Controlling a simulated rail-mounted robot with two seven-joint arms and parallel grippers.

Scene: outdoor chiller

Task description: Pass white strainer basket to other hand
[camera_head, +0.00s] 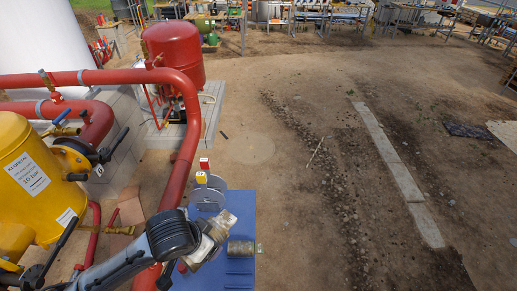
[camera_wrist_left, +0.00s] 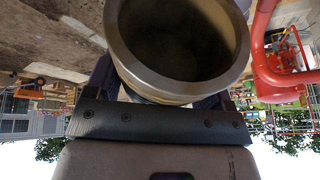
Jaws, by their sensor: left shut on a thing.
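My left gripper (camera_head: 208,243) comes in from the lower left, above the blue table (camera_head: 238,210). It is shut on a pale, hollow, round piece, which I take for the white strainer basket (camera_head: 222,217). In the left wrist view, the basket's thick round rim (camera_wrist_left: 185,90) and dark open mouth face the camera. The basket sits between the two fingers, and their tips are hidden behind it. A small grey cylinder with a brass-coloured end (camera_head: 241,248) is just right of the gripper, over the table. My right gripper is not in view.
Grey round discs (camera_head: 208,198) with red and yellow tags stand at the table's back. A thick red pipe (camera_head: 183,165) runs close to the left arm. The yellow vessel (camera_head: 30,180) and valves fill the left. Bare ground lies right of the table.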

